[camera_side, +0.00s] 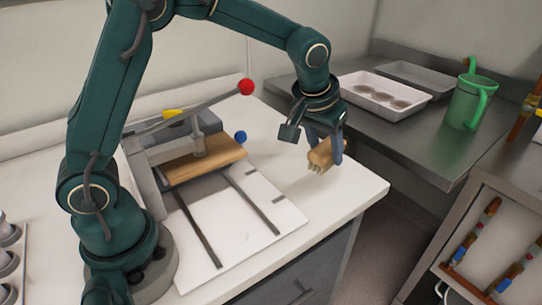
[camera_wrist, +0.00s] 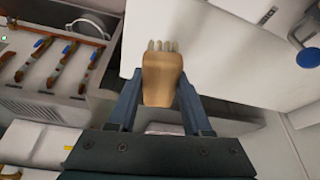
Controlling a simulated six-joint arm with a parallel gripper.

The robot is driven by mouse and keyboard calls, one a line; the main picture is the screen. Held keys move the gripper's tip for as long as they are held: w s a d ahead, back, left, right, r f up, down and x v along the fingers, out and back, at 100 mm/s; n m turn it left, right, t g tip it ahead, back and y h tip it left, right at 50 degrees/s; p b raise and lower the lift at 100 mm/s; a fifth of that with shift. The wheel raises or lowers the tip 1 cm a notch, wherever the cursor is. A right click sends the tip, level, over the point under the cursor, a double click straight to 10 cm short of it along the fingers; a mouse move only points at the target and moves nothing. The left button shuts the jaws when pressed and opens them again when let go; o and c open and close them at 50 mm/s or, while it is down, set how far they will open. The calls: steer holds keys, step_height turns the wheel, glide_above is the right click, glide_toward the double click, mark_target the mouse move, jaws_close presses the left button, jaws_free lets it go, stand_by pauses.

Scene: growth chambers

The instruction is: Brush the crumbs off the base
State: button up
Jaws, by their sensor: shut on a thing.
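My gripper (camera_side: 328,148) is shut on a wooden brush (camera_side: 321,155) with pale bristles pointing down. It holds the brush above the right part of the white counter, right of the base. In the wrist view the brush (camera_wrist: 163,78) sits between the two fingers, bristles at its far end. The base is a white plate (camera_side: 243,219) with two dark slots, on the counter in front of a grey press-like device (camera_side: 150,165) with a wooden block (camera_side: 205,162). I cannot make out crumbs on the base at this size.
A lever with a red ball (camera_side: 246,87) rises over the device, and a blue knob (camera_side: 240,136) is beside it. A grey side bench holds a tray (camera_side: 385,96) and a green jug (camera_side: 468,104). The counter's edge drops off at the right.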

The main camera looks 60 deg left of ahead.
steer(key=shift+s+a+f+n+y, duration=0.1)
steer(key=shift+s+f+n+y, duration=0.1)
steer(key=shift+s+n, duration=0.25)
steer(key=shift+s+a+f+n+y, duration=0.15)
steer(key=shift+s+n+y, duration=0.1)
steer(key=shift+n, duration=0.4)
steer(key=s+d+f+n+g+y, duration=0.1)
steer(key=s+f+n+g+y, duration=0.15)
steer(key=s+n, duration=0.8)
step_height(320, 180, up, 2)
steer(key=n+g, duration=0.2)
steer(key=n, duration=0.2)
glide_above(243, 248)
steer(key=d, duration=0.1)
steer(key=shift+m, duration=0.25)
steer(key=shift+d+f, duration=0.2)
steer(key=shift+f, duration=3.05)
steer(key=shift+a+f, duration=0.55)
steer(key=shift+f, duration=0.1)
jaws_close()
steer(key=shift+a, duration=2.65)
steer(key=shift+d, duration=3.25)
step_height(243, 248, up, 8)
steer(key=shift+r, duration=0.15)
